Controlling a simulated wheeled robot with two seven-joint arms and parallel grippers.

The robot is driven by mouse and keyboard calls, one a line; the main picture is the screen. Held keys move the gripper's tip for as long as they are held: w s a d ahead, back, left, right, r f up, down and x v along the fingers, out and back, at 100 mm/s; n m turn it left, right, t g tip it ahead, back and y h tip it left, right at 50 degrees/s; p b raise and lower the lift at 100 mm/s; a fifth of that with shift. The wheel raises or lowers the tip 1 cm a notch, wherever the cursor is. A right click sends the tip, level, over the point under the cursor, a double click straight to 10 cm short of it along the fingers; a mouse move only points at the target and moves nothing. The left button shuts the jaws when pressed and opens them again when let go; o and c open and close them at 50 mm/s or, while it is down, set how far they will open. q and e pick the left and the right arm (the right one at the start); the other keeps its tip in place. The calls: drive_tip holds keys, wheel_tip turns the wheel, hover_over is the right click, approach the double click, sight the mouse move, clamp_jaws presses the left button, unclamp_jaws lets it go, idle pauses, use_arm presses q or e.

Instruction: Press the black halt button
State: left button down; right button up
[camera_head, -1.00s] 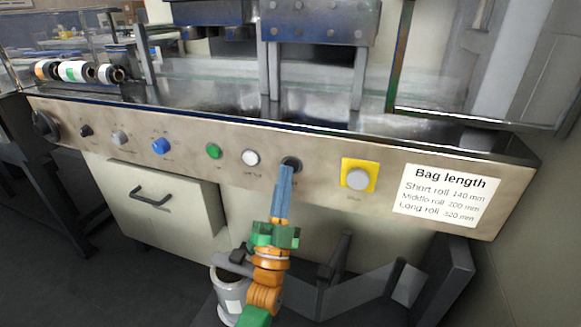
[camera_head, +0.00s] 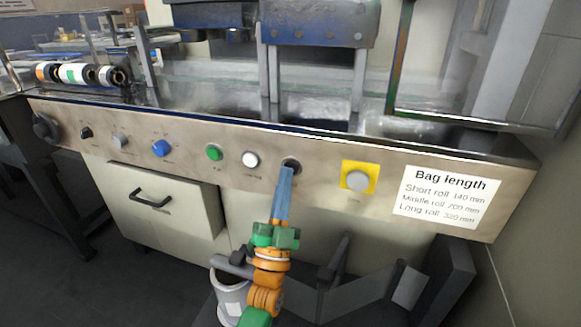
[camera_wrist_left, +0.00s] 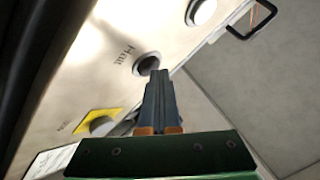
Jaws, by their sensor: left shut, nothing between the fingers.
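The black halt button (camera_head: 292,165) is a dark round button on the metal front panel, between a white button and a grey button on a yellow plate. In the left wrist view the halt button (camera_wrist_left: 147,63) shows beside the printed word "Halt". My left gripper (camera_head: 286,170) is shut and empty, with its blue fingertips at the lower edge of the button in the head view. In the left wrist view the fingertips (camera_wrist_left: 160,76) appear just below the button. I cannot tell whether they touch it. My right gripper is not in view.
A bag length label (camera_head: 447,197) is at right. A drawer with a black handle (camera_head: 150,197) sits below.

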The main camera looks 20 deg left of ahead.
use_arm(q)
drive_tip(key=shift+s+p, duration=0.35)
drive_tip(key=shift+s, duration=0.25)
drive_tip(key=s+p, duration=0.3)
drive_tip(key=s, duration=0.2)
drive_tip(key=shift+a, duration=0.1)
idle(0.5)
